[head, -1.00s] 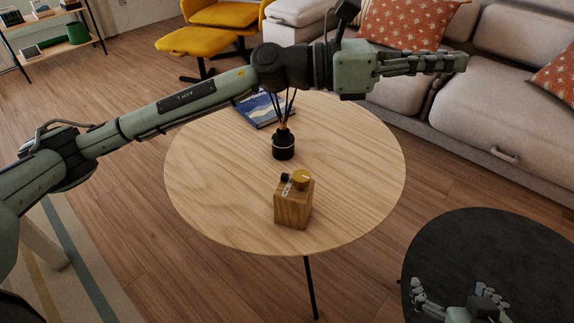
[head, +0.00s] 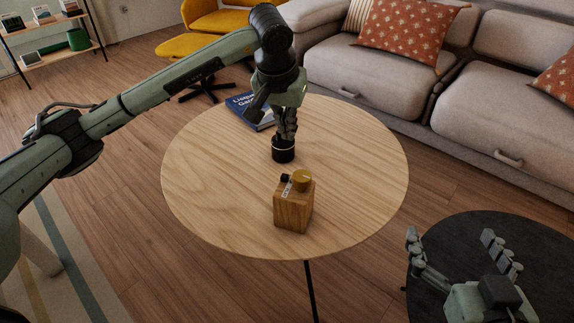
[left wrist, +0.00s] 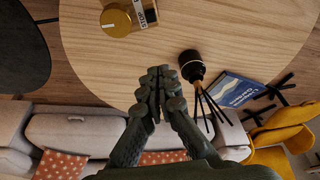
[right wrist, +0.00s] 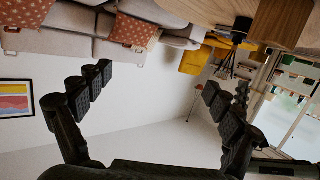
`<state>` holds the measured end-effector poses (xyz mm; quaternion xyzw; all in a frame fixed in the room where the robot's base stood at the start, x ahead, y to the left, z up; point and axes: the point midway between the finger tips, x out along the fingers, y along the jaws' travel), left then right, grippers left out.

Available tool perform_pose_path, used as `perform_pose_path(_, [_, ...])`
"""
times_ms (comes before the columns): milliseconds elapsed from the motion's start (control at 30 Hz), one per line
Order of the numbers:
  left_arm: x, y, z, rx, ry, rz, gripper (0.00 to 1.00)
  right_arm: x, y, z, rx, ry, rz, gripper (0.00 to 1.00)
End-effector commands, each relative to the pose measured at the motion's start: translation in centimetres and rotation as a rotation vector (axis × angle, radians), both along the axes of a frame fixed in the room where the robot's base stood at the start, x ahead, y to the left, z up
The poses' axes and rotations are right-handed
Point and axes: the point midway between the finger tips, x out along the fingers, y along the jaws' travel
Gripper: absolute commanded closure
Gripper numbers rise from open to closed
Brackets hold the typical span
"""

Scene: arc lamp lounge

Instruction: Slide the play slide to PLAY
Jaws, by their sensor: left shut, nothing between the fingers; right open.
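A wooden box (head: 292,211) stands near the front of the round table. On its top are a brass knob (head: 302,180), a small black piece (head: 285,177) and a white label strip (head: 287,189). In the left wrist view the label (left wrist: 146,10) seems to read STO..., beside the brass knob (left wrist: 116,20); the slide's position cannot be told. My left gripper (head: 288,136) points down, shut and empty, above the table behind the box; its fingertips (left wrist: 161,74) are apart from the box. My right gripper (head: 460,248) is open and empty at the lower right, by the dark table.
A black reed diffuser (head: 283,150) stands behind the box, partly hidden by my left gripper. A blue book (head: 243,104) lies at the table's back edge. The round table's (head: 360,185) right side is clear. A dark round table (head: 450,235) and grey sofa (head: 500,110) stand right.

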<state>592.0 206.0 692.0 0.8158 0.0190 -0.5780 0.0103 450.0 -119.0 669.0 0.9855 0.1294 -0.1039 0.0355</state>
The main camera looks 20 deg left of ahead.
Motion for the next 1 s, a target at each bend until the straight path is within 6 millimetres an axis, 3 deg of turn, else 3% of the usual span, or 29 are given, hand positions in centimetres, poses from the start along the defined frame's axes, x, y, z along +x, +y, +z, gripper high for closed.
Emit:
perform_pose_path(233, [0.0,-0.1,-0.3,-0.003,0.002,0.0,1.0,0.0,0.0,0.0,0.001,-0.002,0.0,0.07])
perform_pose_path(367, [0.4,-0.1,-1.6,-0.006,0.005,0.0,1.0,0.0,0.3,0.3,0.009,-0.019,0.004,0.07])
perform_pose_path(800, [3.2,-0.1,-10.1,-0.007,0.007,0.0,1.0,0.1,2.1,4.0,0.088,-0.188,0.041,0.07])
perform_pose_path(1000, [0.2,-0.1,-9.6,-0.005,0.003,-0.001,1.0,0.2,1.6,3.0,0.062,-0.133,0.03,0.07])
